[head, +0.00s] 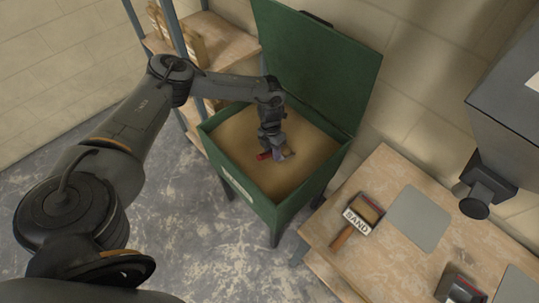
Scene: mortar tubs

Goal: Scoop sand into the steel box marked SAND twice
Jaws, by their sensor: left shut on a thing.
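The steel box marked SAND (357,221) sits on the wooden bench at the right, its white label facing me. Its inside looks brown; I cannot tell how much sand it holds. The open green bin (236,181) stands on legs at the centre, with tan sand (237,136) inside. My left gripper (271,151) reaches down into this bin and is shut on a small tool, probably a scoop, with a red part (264,156) and a greyish part to its right. The gripper hides most of the tool. My right gripper is not in view.
The bin's green lid (320,65) stands raised behind it. The bench (390,255) holds a grey mat (418,218), a wooden handle (342,236) by the box and a dark container (461,289). A dark hopper (510,105) overhangs the right. Wooden shelves (222,45) stand behind left.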

